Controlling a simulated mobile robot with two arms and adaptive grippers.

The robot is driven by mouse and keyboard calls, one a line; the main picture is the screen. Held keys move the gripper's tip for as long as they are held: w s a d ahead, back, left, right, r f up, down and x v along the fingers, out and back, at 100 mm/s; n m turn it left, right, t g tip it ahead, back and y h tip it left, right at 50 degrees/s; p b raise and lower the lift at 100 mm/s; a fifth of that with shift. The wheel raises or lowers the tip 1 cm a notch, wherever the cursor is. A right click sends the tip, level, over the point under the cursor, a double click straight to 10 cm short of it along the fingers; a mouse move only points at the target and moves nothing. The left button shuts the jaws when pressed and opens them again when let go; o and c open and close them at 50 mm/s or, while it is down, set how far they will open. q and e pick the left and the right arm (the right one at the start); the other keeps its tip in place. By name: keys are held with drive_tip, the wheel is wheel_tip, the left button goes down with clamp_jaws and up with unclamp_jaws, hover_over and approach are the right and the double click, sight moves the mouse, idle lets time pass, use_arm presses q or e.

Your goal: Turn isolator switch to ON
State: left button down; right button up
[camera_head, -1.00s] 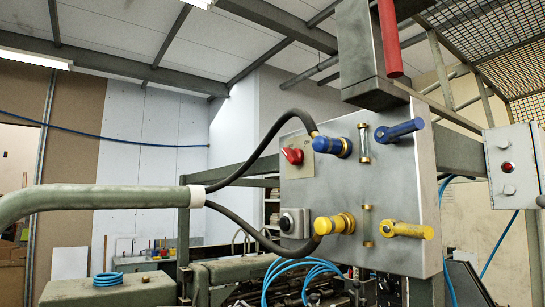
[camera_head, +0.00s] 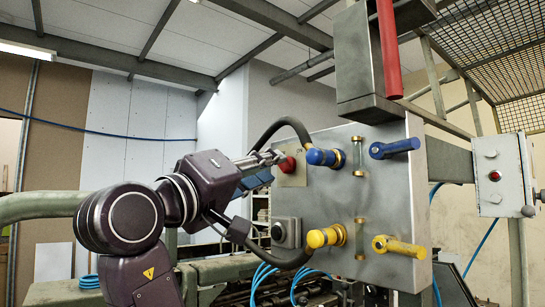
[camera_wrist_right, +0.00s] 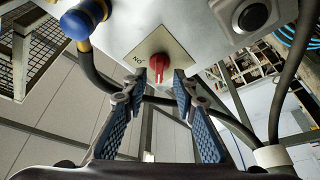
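The isolator switch is a red knob (camera_head: 287,165) on a pale plate at the upper left of the grey metal panel (camera_head: 375,205). In the right wrist view the red knob (camera_wrist_right: 159,64) sits on its square plate, with lettering beside it that appears upside down. My right gripper (camera_head: 268,163) is at the knob's left in the head view. In the wrist view the right gripper (camera_wrist_right: 160,82) is open, its blue-padded fingers apart and the tips just short of the knob, one on each side. Contact cannot be told. My left gripper is not in view.
A blue connector (camera_head: 328,157) with a black hose is close to the knob's right. A yellow connector (camera_head: 325,237), a dark round switch (camera_head: 278,232), and blue and yellow handles share the panel. A red tube (camera_head: 388,50) stands above. A small box (camera_head: 502,175) is at right.

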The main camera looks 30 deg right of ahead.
sight(285, 164)
drive_tip(key=shift+p+x, duration=0.3)
drive_tip(key=shift+x, duration=0.8)
drive_tip(key=shift+s, duration=0.1)
drive_tip(key=shift+c, duration=0.3)
clamp_jaws()
